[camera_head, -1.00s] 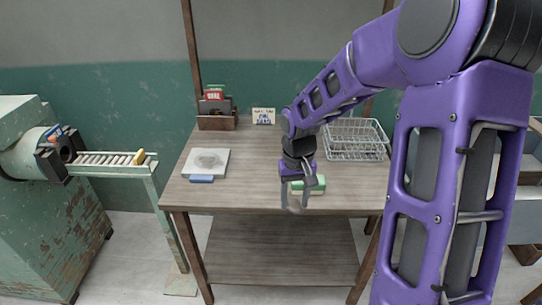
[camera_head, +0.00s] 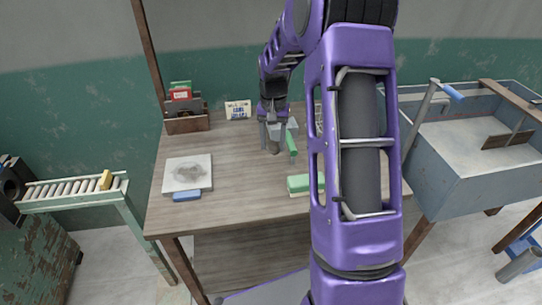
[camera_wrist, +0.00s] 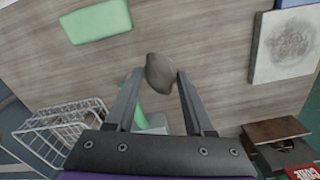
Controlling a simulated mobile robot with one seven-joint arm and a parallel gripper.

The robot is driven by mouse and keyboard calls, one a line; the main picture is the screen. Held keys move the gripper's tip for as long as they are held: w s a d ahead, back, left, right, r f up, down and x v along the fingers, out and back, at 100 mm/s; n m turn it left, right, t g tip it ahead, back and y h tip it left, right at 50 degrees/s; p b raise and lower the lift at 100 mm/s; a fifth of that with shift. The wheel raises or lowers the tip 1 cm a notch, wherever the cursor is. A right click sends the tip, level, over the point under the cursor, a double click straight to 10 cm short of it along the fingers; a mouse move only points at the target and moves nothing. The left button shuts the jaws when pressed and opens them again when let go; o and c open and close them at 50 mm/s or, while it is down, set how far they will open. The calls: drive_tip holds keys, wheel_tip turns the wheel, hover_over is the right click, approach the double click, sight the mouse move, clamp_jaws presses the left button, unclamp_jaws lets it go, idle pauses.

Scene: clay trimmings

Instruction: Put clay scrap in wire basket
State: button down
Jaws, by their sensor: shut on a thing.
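The clay scrap (camera_wrist: 160,73) is a small grey-brown lump between the fingertips of my gripper (camera_wrist: 160,78) in the wrist view. My gripper is shut on it. In the head view my gripper (camera_head: 272,149) points down over the back middle of the table, and the scrap is hard to make out there. The wire basket (camera_wrist: 58,128) is a pale wire rack at the lower left of the wrist view, apart from the scrap. In the head view my arm hides most of the basket; only a sliver (camera_head: 318,118) shows.
A green-handled tool (camera_head: 291,143) lies close to my gripper. A green block (camera_head: 299,183) is near the front edge. A white slab (camera_head: 187,173) and a blue block (camera_head: 186,196) lie left. A wooden box (camera_head: 187,124) and a card (camera_head: 238,109) stand behind.

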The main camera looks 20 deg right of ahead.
drive_tip(key=shift+w+d+f+m, duration=0.1)
drive_tip(key=shift+w+d+m, duration=0.3)
drive_tip(key=shift+d, duration=0.3)
hover_over(277, 172)
wheel_tip(277, 172, down, 5)
drive_tip(key=shift+w+f, duration=0.1)
drive_tip(key=shift+f, duration=0.05)
drive_tip(key=shift+f+b, duration=0.3)
drive_tip(key=shift+f, duration=1.8)
drive_tip(key=shift+c, duration=1.3)
unclamp_jaws()
drive_tip(key=shift+f, duration=0.1)
